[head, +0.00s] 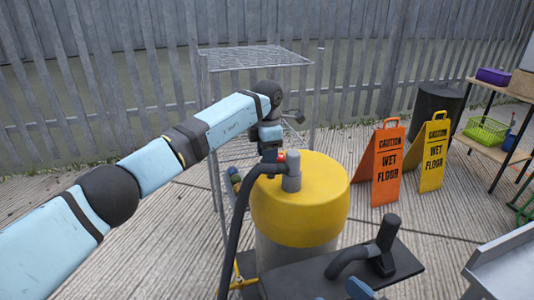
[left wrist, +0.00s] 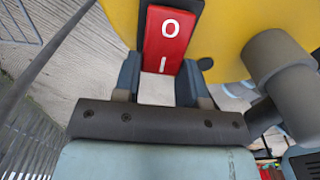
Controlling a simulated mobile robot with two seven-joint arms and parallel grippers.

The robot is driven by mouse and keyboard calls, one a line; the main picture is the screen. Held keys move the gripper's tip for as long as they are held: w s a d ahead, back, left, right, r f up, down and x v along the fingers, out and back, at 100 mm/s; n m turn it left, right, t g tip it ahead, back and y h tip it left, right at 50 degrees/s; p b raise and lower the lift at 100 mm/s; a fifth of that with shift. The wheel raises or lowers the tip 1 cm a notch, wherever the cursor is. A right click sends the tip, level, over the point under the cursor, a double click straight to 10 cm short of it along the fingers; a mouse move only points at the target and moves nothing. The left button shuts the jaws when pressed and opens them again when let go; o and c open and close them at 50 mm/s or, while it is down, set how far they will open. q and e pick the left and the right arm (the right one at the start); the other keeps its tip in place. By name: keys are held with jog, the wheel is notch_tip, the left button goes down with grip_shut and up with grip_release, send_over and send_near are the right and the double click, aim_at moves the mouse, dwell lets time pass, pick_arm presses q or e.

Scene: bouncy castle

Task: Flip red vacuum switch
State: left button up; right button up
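The red vacuum switch (left wrist: 168,40) is a rocker marked O and I in a dark housing, large at the top of the left wrist view. In the head view only a small red bit (head: 281,155) shows on top of the vacuum (head: 312,205), which has a yellow lid and grey body. My left gripper (left wrist: 159,78) points at the switch, its two dark fingers apart with nothing between them. The fingertips are close to the switch's lower end, marked I; I cannot tell if they touch. In the head view this gripper (head: 270,150) is partly hidden beside the vacuum top.
A wire rack (head: 255,58) stands behind the vacuum. Orange (head: 388,165) and yellow (head: 433,155) wet floor signs stand to the right, near a shelf (head: 505,95). A black hose (head: 240,215) hangs down the vacuum's left side. A black nozzle (head: 388,232) is in front.

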pick_arm(q)
jog(key=shift+a+h+p, duration=0.2)
jog(key=shift+h+p, duration=0.3)
jog(key=shift+f, duration=0.1)
jog(key=o, duration=0.9)
jog(key=shift+o, duration=0.2)
pick_arm(e)
jog(key=shift+s+a+f+m, duration=0.2)
jog(key=shift+s+m, duration=0.05)
jog(key=shift+m, duration=0.15)
jog(key=shift+r, duration=0.1)
pick_arm(q)
jog(key=shift+r, duration=0.2)
notch_tip(320, 180, up, 13)
jog(key=a+p, duration=0.1)
jog(key=p, duration=0.3)
jog(key=shift+s+a+p, duration=0.25)
jog(key=shift+s+p, duration=0.1)
jog(key=shift+p, duration=0.05)
pick_arm(e)
jog(key=shift+m+t, duration=0.5)
jog(key=shift+t, duration=0.3)
jog(key=r, duration=0.5)
jog(key=shift+s+d+r, duration=0.1)
jog(key=shift+s+r, duration=0.15)
jog(key=shift+r, duration=0.05)
pick_arm(q)
jog(key=shift+r, duration=0.1)
pick_arm(e)
jog(key=shift+c, duration=0.3)
